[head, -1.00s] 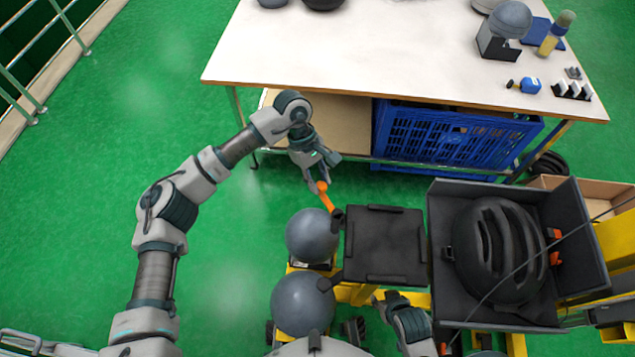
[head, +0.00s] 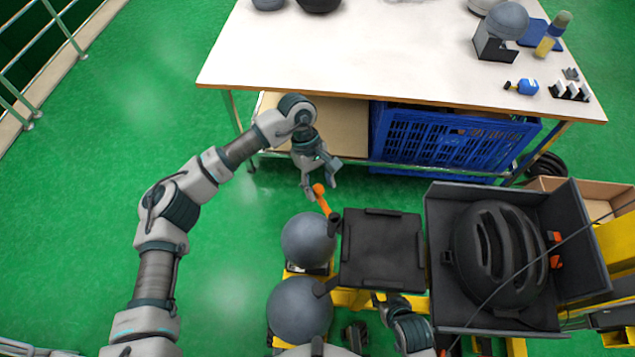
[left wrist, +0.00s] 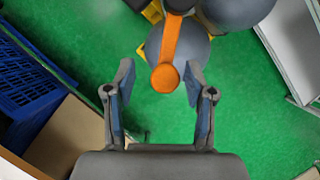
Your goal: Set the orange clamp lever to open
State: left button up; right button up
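The orange clamp lever (head: 322,201) sticks out from a dark pivot beside the black plate (head: 381,248), pointing up and left in the head view. In the left wrist view the lever (left wrist: 171,50) hangs down with its round knob between and just beyond the fingertips. My left gripper (head: 322,190) is open around the knob end, with a gap on each side in the left wrist view (left wrist: 159,88). My right gripper (head: 380,303) is low near the plate's front edge; its fingers are mostly hidden.
Two grey balls (head: 308,240) sit left of the plate. A black box with a black helmet (head: 497,252) stands to the right. The white table (head: 380,50) with a blue crate (head: 450,138) below lies behind. Green floor at left is clear.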

pick_arm(q)
jog(key=shift+r, duration=0.15)
jog(key=v, duration=1.1)
jog(key=shift+w+d+r, duration=0.2)
jog(key=shift+r, duration=0.15)
jog(key=shift+a, duration=0.25)
